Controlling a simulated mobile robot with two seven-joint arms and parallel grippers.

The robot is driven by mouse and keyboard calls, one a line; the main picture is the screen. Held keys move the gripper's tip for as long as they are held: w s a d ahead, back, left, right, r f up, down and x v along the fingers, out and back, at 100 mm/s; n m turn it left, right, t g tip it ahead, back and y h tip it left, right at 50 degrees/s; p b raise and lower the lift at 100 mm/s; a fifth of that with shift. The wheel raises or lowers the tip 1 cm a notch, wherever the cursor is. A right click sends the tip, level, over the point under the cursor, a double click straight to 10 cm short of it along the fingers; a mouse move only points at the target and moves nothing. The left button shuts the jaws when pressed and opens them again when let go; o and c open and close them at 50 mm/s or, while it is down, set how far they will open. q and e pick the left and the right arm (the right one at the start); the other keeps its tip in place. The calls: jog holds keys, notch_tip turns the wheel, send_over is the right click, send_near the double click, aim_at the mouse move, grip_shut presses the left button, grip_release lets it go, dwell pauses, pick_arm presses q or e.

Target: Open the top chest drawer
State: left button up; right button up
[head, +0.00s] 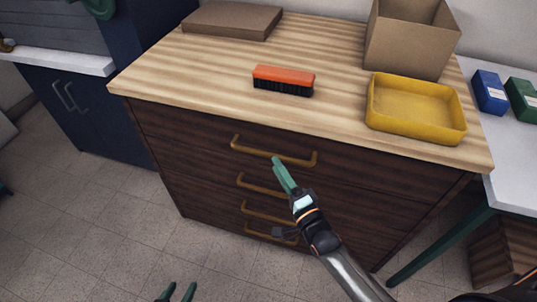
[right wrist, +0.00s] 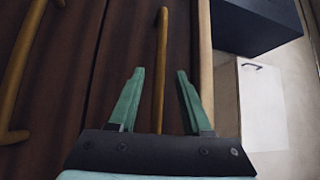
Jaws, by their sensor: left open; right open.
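The chest of drawers has a dark wood front and a pale striped top. Its top drawer (head: 190,131) looks shut and has a curved brass handle (head: 250,152). My right gripper (head: 281,161) is open at this handle, near its middle. In the right wrist view, the handle (right wrist: 162,55) runs between the spread green fingers of my right gripper (right wrist: 157,74), and no finger visibly closes on it. My left gripper (head: 176,290) is open and empty, low at the bottom edge of the head view, away from the chest.
Several lower drawers have similar handles, one right below (head: 262,188). On the chest top (head: 190,75) are an orange brush (head: 284,76), a yellow tray (head: 415,128), an open cardboard box (head: 405,45) and a flat brown box (head: 232,20). The floor (head: 120,220) in front looks clear.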

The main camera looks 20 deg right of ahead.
aim_at(270, 155)
jog(key=x, duration=0.5)
jog(key=shift+w, duration=0.3)
jog(key=shift+c, duration=0.2)
grip_shut()
dwell(0.9)
